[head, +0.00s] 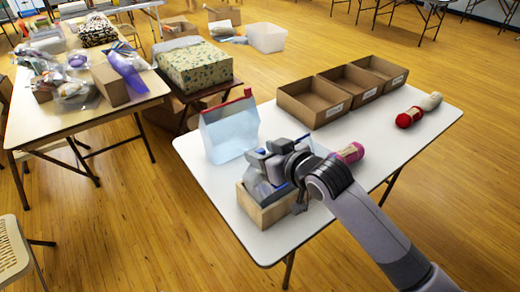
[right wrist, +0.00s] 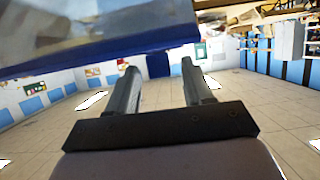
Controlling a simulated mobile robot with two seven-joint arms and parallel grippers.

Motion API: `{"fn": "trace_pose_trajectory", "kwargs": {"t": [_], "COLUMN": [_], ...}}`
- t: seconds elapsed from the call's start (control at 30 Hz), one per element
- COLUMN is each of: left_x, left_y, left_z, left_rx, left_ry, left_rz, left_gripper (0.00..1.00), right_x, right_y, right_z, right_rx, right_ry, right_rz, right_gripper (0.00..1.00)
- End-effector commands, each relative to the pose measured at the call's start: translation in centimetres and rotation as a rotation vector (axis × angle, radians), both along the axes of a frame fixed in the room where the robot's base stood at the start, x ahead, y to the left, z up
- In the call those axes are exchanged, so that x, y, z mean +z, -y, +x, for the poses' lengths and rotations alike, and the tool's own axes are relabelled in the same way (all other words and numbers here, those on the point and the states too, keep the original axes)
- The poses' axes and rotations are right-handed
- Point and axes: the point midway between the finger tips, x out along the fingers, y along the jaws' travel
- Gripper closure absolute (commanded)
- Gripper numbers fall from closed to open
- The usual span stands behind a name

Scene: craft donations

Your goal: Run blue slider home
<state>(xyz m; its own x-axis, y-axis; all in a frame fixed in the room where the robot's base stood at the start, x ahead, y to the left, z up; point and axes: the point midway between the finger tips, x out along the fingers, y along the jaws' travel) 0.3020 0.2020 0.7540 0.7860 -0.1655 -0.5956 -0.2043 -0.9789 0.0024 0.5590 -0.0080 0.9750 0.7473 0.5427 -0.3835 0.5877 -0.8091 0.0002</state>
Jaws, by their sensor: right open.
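A clear zip bag with a blue strip (head: 281,191) stands in a small wooden box (head: 265,214) at the table's near end, mostly hidden behind my right gripper. In the right wrist view the blue strip (right wrist: 100,52) crosses the top, tilted. A dark blue block, seemingly the slider (right wrist: 158,66), hangs from it. My right gripper (right wrist: 160,68) is open, with its fingertips on either side of the slider. I cannot tell whether they touch it. A second clear bag (head: 229,134) with a red strip and red end piece stands just behind. My left gripper is not in view.
The white table (head: 225,228) bears three open cardboard trays (head: 312,122) at the back. A pink yarn skein (head: 350,153) lies right of my gripper, with red (head: 408,117) and cream (head: 431,101) skeins farther right. A cluttered table (head: 85,117) stands at left.

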Motion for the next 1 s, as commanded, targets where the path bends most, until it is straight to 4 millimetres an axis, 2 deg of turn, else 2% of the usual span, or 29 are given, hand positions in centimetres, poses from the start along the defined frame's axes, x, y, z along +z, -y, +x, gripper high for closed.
{"fn": "trace_pose_trajectory", "kwargs": {"t": [0.2, 0.57, 0.67, 0.7, 0.73, 1.0], "left_x": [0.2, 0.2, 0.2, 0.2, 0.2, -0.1], "left_y": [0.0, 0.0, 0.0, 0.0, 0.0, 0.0], "left_z": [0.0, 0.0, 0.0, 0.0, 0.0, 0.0], "left_rx": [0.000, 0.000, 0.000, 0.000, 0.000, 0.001], "left_ry": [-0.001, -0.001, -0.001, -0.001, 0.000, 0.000], "left_rz": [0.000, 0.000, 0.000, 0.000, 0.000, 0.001], "left_gripper": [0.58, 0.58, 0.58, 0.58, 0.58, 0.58], "right_x": [-0.5, -0.6, -0.6, -0.6, -0.6, -0.8], "right_y": [-0.8, -1.0, -0.9, -0.9, -0.9, -0.8], "right_z": [1.1, 1.3, 1.3, 1.3, 1.3, 1.6], "right_rx": [0.001, 0.000, 0.000, 0.000, 0.000, 0.001], "right_ry": [-0.001, 0.001, 0.001, 0.001, 0.001, 0.000], "right_rz": [0.001, 0.001, 0.001, 0.001, 0.001, 0.000], "right_gripper": [0.49, 0.49, 0.78, 0.91, 0.96, 0.97]}}
